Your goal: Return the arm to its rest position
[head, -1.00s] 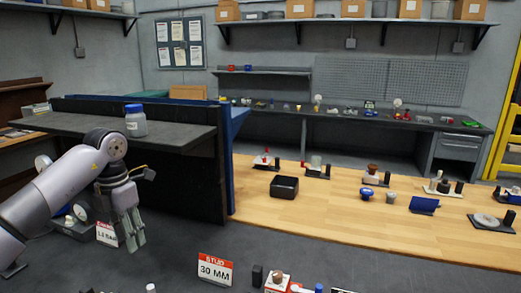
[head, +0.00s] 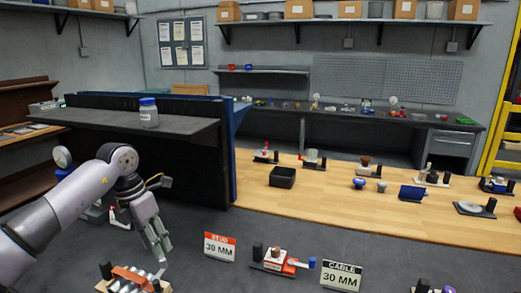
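My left arm comes in from the left, in front of the dark raised bench. My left gripper (head: 161,255) hangs at its end, pointing down over the dark grey front surface, left of the red and white STUD 30 MM sign (head: 220,247). Its fingers look close together, but I cannot tell whether they are open or shut. I see nothing held between them. My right gripper is not in view.
A blue-lidded jar (head: 149,114) stands on the dark raised bench (head: 185,126). A CABLE 30 MM sign (head: 341,277) and a red and white device (head: 280,261) are at the front. A black box (head: 282,177) and several devices sit on the wooden surface (head: 300,210).

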